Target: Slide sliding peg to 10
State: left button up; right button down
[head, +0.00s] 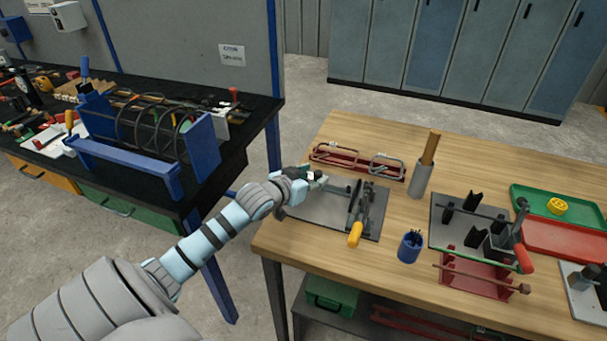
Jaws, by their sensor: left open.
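My left arm reaches in from the lower left, and my left gripper (322,180) is open over the back left part of a grey metal plate (318,209) on the wooden table. The plate carries a dark upright clamp-like fixture (362,204) with a yellow handle (355,235) at its front. The gripper is left of this fixture, close to a thin grey bar (340,189). I cannot make out the sliding peg or a mark for 10; the gripper may hide part of them. My right gripper is not in view.
A red rack with metal clamps (357,160) lies behind the plate. A grey cylinder with a wooden rod (421,178) and a blue cup (410,246) stand to the right. Another grey plate with black fixtures (476,222) and green and red trays (565,236) lie further right.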

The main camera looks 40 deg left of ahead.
pick_arm(q)
jog(key=v, duration=0.8)
jog(key=shift+w+d, duration=0.1)
jog(key=shift+d, duration=0.1)
jog(key=shift+a, duration=0.1)
